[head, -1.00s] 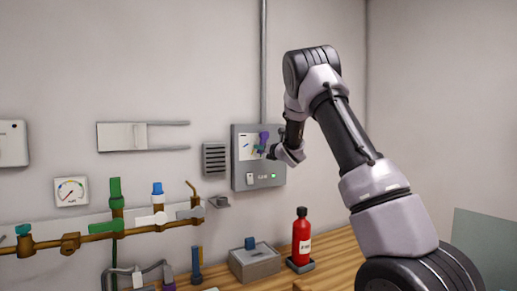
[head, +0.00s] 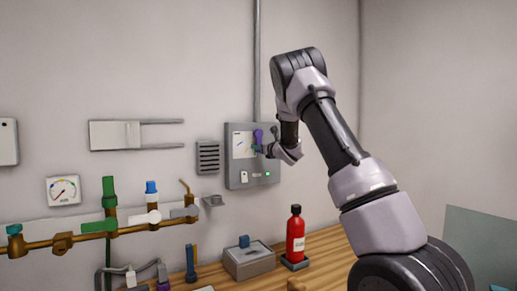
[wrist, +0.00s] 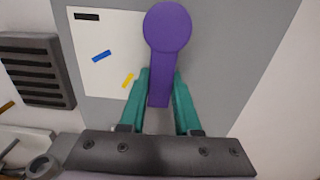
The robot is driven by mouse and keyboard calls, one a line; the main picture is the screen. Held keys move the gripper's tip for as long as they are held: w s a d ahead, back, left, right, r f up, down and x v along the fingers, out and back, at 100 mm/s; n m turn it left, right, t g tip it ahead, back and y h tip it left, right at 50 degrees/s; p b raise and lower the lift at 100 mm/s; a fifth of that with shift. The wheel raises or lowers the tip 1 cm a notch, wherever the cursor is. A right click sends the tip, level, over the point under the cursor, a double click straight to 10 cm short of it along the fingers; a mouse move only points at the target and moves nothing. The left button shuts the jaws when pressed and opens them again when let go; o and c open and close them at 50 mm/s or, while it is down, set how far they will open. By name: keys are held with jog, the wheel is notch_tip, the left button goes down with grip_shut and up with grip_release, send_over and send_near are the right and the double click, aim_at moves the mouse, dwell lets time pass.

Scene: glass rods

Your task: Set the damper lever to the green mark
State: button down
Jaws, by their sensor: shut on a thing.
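The purple damper lever (wrist: 166,50) has a round hub at the top and its arm hangs down, tilted slightly. It also shows on the grey wall box in the head view (head: 258,135). My gripper (wrist: 160,88) has its teal fingers on both sides of the lever arm, shut on it. In the head view my gripper (head: 261,149) is at the front of the box. A white plate (wrist: 85,65) behind the lever carries a black bar, a blue mark (wrist: 101,56) and a yellow mark (wrist: 127,80). I see no green mark; the lever and fingers cover part of the plate.
The grey box (head: 237,178) has a switch and a small green light below the plate. A vent (head: 208,157) is on the wall to its left. Brown pipes with valves (head: 95,232) run lower left. A red bottle (head: 296,238) stands on the wooden bench below.

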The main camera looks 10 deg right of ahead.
jog(key=shift+d, duration=0.1)
jog(key=c, duration=0.6)
grip_release()
jog(key=v, duration=1)
jog(key=shift+s+d, duration=0.1)
jog(key=shift+s, duration=0.3)
